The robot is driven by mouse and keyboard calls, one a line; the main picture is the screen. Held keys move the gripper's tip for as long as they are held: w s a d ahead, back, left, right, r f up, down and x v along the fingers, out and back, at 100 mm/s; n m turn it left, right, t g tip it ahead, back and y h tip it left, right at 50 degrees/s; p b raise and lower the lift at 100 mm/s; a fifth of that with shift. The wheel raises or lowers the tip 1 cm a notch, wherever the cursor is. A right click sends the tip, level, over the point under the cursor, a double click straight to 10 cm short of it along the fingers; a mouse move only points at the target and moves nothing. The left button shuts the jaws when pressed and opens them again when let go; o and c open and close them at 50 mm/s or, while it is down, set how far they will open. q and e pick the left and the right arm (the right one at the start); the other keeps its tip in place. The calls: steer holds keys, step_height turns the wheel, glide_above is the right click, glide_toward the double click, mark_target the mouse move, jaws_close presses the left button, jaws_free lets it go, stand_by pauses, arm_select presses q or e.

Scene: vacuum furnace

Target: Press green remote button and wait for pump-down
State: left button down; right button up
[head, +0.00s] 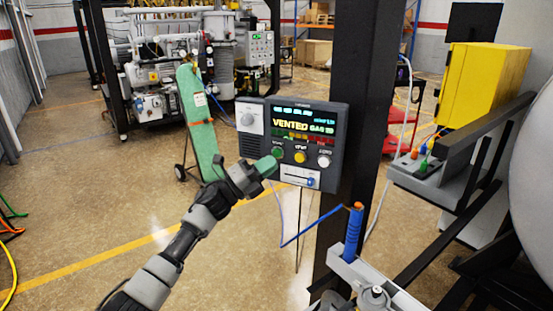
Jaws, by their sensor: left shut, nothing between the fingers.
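The dark remote panel (338,153) is fixed on a black post. Its lit screen (304,121) reads "VENTED" in yellow, with smaller text around it that I cannot read surely. Below the screen are a green button (277,152), a yellow button (300,157) and a white button (323,161). My left gripper (267,165) is shut and empty, its green-looking tip just below and left of the green button. I cannot tell whether the tip touches the panel. My right gripper does not show.
The black post (362,80) stands behind the panel. A blue handle (353,230) on a grey bracket is below right, with a blue cable. A yellow box (482,85) stands at right. Floor at left is mostly clear.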

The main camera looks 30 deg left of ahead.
arm_select(q)
steer(key=shift+w+a, duration=0.1)
steer(key=shift+w, duration=0.55)
steer(key=shift+b, duration=0.3)
stand_by(1.3)
steer(key=shift+w+b, duration=0.3)
steer(key=shift+w, duration=0.15)
steer(key=shift+w+a+r+b, duration=0.1)
steer(key=shift+w+b, duration=0.2)
stand_by(0.6)
steer(key=shift+s, duration=0.75)
